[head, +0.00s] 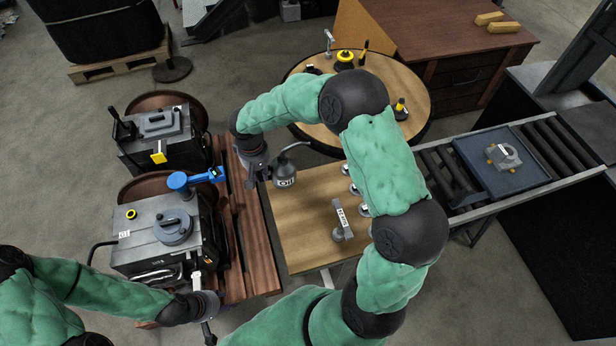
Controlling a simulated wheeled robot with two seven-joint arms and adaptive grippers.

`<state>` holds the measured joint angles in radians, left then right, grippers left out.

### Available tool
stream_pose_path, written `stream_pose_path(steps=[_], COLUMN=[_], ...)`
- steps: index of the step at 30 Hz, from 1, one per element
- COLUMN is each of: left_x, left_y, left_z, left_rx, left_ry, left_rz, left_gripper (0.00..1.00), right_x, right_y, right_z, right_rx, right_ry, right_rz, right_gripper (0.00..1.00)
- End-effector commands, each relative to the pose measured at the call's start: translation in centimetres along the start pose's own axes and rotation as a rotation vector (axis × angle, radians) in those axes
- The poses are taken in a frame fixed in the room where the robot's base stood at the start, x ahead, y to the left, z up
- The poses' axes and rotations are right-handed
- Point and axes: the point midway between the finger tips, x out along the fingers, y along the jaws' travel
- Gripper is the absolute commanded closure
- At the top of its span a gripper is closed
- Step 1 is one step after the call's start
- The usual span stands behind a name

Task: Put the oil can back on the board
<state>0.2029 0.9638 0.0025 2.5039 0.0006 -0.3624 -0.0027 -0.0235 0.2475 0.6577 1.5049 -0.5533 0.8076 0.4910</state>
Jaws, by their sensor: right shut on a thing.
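The oil can (285,177) is a dark grey can with a white "OIL" label and a thin curved spout. It is at the left upper edge of the light wooden board (290,235). My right gripper (266,176) is shut on the can from its left side. The can is upright; I cannot tell whether its base touches the board. My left gripper (208,318) is low in the view, beside the near grey engine unit (160,235). Its fingers are small and partly hidden, so their opening is unclear.
A labelled grey tool (342,220) and several round metal pieces (354,189) are on the board. A blue tool (195,179) lies between the engine units and dark red planks (250,235). A round table (412,90) stands behind, a roller conveyor (565,145) at right.

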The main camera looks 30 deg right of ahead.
Motion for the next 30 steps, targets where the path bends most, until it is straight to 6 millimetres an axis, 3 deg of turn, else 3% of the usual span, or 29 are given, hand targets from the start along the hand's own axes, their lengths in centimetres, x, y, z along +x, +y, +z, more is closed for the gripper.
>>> stream_pose_path(steps=[12, 19, 30], left_x=[-0.7, -0.8, -0.9], left_y=[0.3, 0.3, 0.3], left_z=[0.0, 0.0, 0.0], left_rx=[0.0, 0.0, 0.0], left_ry=[0.001, 0.001, 0.001], left_rz=[0.0, 0.0, 0.0], left_gripper=[0.6, 0.6, 0.6], right_x=[4.3, 7.7, 10.0], right_y=[8.2, 10.6, 12.2], right_z=[1.7, 2.2, 2.6], right_rx=[0.006, 0.003, 0.003], right_ry=[-0.004, -0.001, -0.001], right_rz=[0.001, 0.001, 0.001], right_gripper=[1.0, 1.0, 1.0])
